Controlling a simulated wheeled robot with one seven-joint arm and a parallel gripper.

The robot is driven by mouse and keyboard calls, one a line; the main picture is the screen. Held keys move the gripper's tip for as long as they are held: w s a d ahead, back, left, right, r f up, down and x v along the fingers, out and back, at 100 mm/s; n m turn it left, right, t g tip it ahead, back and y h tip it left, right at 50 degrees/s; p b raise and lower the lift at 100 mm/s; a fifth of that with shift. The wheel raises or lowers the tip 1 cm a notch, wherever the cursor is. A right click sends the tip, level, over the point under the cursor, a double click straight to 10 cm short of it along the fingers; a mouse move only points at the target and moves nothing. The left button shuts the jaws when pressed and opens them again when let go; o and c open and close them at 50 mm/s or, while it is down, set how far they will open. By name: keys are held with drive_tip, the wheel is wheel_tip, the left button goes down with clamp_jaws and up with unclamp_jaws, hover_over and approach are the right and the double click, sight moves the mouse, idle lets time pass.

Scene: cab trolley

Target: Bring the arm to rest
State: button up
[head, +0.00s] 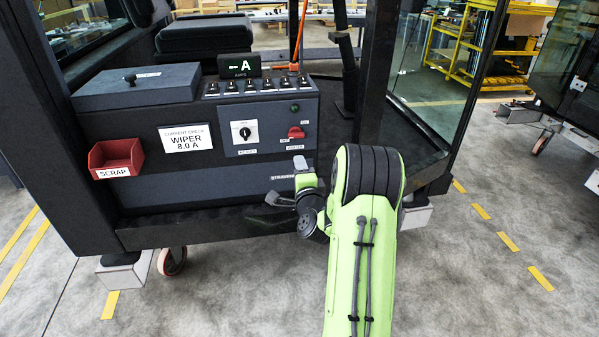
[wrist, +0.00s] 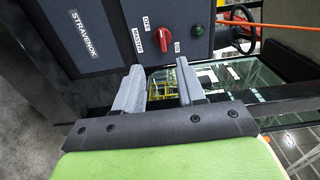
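My gripper (wrist: 158,84) shows in the wrist view with its two grey fingers apart and nothing between them. In the head view my green arm reaches up from the bottom, and my gripper (head: 292,195) is in front of the lower right part of the cab's control console (head: 225,190). The red master switch (wrist: 163,40) and the green button (wrist: 196,30) lie beyond the fingertips in the wrist view. The red switch also shows in the head view (head: 296,132). I cannot tell from these frames how far the fingertips are from the console.
The console carries a row of toggle switches (head: 248,87), a black ammeter knob (head: 245,132), a display reading A (head: 239,66), a "WIPER 8.0 A" card (head: 186,138) and a red scrap bin (head: 117,158). A dark cab post (head: 374,75) stands behind my arm. Floor at right is clear.

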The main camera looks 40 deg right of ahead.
idle(0.3)
drive_tip(key=w+a+r+n+y+p, duration=0.3)
drive_tip(key=a+r+n+y, duration=0.4)
drive_tip(key=a, duration=0.5)
drive_tip(key=s+a+r+n+g+y+p, duration=0.1)
drive_tip(key=s+a+r+n, duration=0.25)
drive_tip(key=a, duration=0.25)
drive_tip(key=s+a+r+n+g+y+p, duration=0.1)
drive_tip(key=s+a+r+n+g, duration=0.1)
drive_tip(key=a+n, duration=0.35)
drive_tip(key=s+a+r+n+g+p, duration=0.1)
drive_tip(key=s+a+n+g+p, duration=0.1)
drive_tip(key=s, duration=1)
drive_tip(key=s+a+r+n+g+p, duration=0.1)
drive_tip(key=s+a+n+g, duration=0.3)
drive_tip(key=s, duration=0.9)
drive_tip(key=shift+s+a+r+n+g+y+p, duration=0.3)
drive_tip(key=shift+a+n+p, duration=0.3)
drive_tip(key=shift+a+n, duration=0.45)
